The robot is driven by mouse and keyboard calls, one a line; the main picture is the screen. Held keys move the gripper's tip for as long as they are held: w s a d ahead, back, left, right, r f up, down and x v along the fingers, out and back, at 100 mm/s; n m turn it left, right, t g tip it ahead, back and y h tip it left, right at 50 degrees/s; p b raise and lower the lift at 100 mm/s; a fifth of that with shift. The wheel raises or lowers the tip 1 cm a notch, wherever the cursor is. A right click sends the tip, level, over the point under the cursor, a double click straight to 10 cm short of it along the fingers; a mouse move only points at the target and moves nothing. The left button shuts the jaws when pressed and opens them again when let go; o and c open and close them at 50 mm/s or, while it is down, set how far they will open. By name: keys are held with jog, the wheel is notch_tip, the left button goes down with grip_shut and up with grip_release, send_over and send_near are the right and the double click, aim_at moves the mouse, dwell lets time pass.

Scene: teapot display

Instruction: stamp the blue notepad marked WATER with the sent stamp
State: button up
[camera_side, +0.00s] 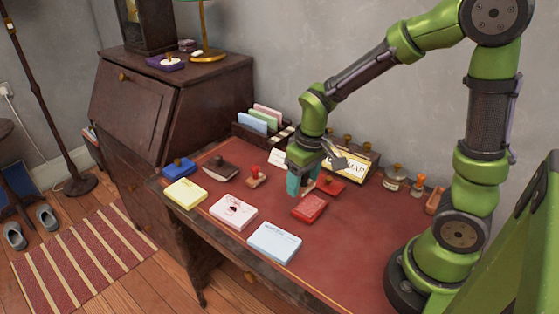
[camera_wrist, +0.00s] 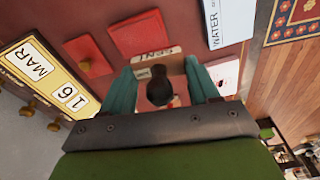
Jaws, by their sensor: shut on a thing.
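My gripper (camera_side: 299,184) is shut on a stamp with a dark knob handle and a pale wooden base (camera_wrist: 158,66). The base carries lettering, only partly readable. In the side view the fingers hide most of the stamp. The gripper is over the desk, just left of and behind the open red ink pad (camera_side: 309,208); the gap below the stamp is hard to judge. The blue notepad marked WATER (camera_side: 275,242) lies at the front edge of the desk; it also shows at the top of the wrist view (camera_wrist: 228,22).
A pink notepad (camera_side: 233,212) with a dark red mark and a yellow notepad (camera_side: 185,194) lie left of the blue one. A red-handled stamp (camera_side: 256,177), a blotter (camera_side: 220,168), a red lid (camera_side: 331,187) and a calendar (camera_side: 350,162) stand nearby. The desk's right front is clear.

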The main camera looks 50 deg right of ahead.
send_over(273, 239)
jog(key=shift+m, duration=0.5)
jog(key=shift+s+f, duration=0.15)
jog(key=shift+f, duration=2.85)
jog(key=shift+f, duration=0.6)
notch_tip(273, 239, up, 7)
jog(key=shift+r, duration=0.1)
dwell(0.8)
